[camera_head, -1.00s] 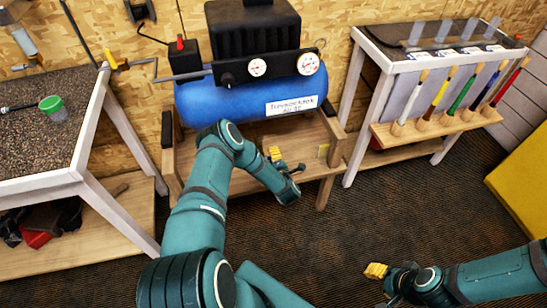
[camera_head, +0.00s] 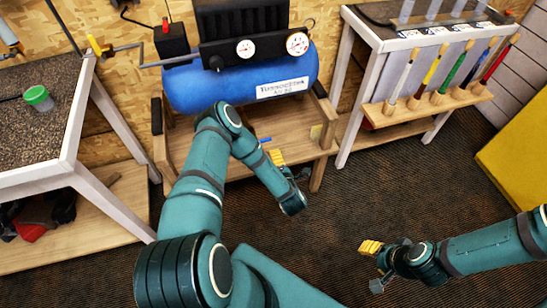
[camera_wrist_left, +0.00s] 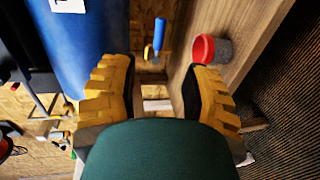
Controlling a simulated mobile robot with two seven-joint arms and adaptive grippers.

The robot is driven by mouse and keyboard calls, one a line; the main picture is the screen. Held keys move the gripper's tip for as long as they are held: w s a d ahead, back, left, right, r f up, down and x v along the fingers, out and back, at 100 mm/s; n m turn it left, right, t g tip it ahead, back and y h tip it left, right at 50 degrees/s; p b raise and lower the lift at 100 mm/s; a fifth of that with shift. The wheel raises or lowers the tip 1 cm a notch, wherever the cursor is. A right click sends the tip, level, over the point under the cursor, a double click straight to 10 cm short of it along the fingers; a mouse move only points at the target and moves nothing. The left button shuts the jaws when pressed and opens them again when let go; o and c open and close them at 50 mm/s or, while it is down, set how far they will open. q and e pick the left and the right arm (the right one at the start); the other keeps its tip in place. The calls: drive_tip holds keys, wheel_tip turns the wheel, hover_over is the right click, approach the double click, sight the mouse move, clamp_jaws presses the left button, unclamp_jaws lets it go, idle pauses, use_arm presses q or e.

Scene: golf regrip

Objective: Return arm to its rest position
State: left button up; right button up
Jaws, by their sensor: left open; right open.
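My left arm comes in from the lower left in the head view and bends down in front of the blue compressor (camera_head: 240,80). My left gripper (camera_head: 277,157) has yellow fingers and is beside the compressor's wooden stand (camera_head: 203,148). In the left wrist view the left gripper's yellow fingers (camera_wrist_left: 160,95) are spread apart with nothing between them. My right gripper (camera_head: 370,265) is at the lower right of the head view, above the dark floor, with its yellow fingertips pointing left. It holds nothing that I can see.
A workbench with a green-lided cup (camera_head: 39,98) stands at left. A rack with several coloured golf clubs (camera_head: 437,77) stands at right. A red-rimmed cup (camera_wrist_left: 208,50) and a blue-handled tool (camera_wrist_left: 159,34) show in the left wrist view. The floor (camera_head: 400,195) between the arms is clear.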

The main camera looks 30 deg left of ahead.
idle(0.4)
use_arm(q)
drive_tip(key=d+r+m+h, duration=0.3)
drive_tip(key=d+m+h, duration=0.9)
drive_tip(key=d+m, duration=0.2)
drive_tip(key=s+d+r+m+g+h, duration=0.2)
drive_tip(key=s+d+m+g, duration=0.1)
drive_tip(key=s+m, duration=0.3)
drive_tip(key=s+d+r+m+g+h, duration=0.2)
drive_tip(key=s+d+m+g, duration=0.2)
drive_tip(key=s, duration=0.6)
drive_tip(key=shift+s+d+r+m+g, duration=0.25)
drive_tip(key=shift+r+m+g, duration=0.1)
drive_tip(key=shift+m+g, duration=0.6)
drive_tip(key=shift+a+t, duration=0.1)
drive_tip(key=shift+t, duration=0.15)
